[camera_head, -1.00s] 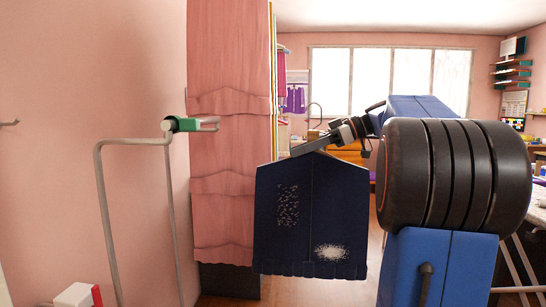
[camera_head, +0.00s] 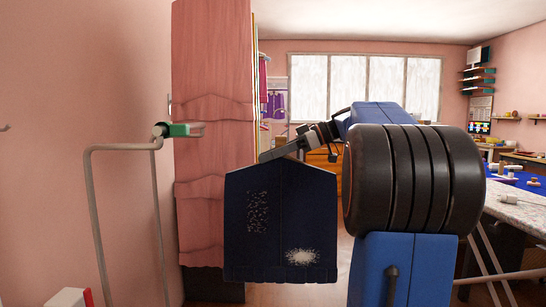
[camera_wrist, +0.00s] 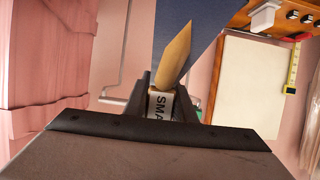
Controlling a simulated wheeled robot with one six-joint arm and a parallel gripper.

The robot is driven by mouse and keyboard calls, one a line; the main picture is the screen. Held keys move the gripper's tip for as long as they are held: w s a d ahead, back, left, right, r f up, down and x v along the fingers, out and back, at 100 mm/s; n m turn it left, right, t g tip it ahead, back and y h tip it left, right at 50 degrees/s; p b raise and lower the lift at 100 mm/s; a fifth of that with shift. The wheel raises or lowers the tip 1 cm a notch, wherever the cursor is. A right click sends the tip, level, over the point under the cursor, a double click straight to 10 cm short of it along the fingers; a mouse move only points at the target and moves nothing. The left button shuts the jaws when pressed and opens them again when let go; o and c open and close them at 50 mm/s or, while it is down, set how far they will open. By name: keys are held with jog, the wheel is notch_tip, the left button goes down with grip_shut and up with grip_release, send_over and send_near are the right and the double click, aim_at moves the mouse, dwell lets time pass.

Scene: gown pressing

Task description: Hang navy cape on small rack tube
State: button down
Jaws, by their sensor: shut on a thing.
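The navy cape (camera_head: 281,215) hangs below my gripper, with white speckles and a pale patch on its front. My gripper (camera_head: 298,147) is shut on the cape's holder, a piece with a label reading "SMA" and a pale pointed wooden part, seen in the wrist view (camera_wrist: 161,103). Part of the navy cloth shows at the top there (camera_wrist: 190,25). A grey bent-tube rack (camera_head: 92,205) stands at the left with a green fitting (camera_head: 180,130) at its top. The cape is right of the rack and apart from it in the picture.
A tall pink draped panel (camera_head: 212,110) stands behind, between the rack and the cape. A white and red box (camera_head: 68,298) is at the lower left. Work tables (camera_head: 520,205) with small items are at the right. Floor shows beneath the cape.

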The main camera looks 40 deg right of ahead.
jog(key=w+a+f, duration=0.1)
jog(key=w+a, duration=0.7)
jog(key=a, duration=0.3)
jog(key=w+a+f, duration=0.2)
jog(key=w+a, duration=0.7)
jog(key=a, duration=0.3)
jog(key=shift+a, duration=0.15)
dwell(1.5)
jog(key=shift+f, duration=0.25)
dwell(0.4)
jog(key=c, duration=1.4)
grip_release()
jog(key=shift+v, duration=1.5)
jog(key=shift+s, duration=0.1)
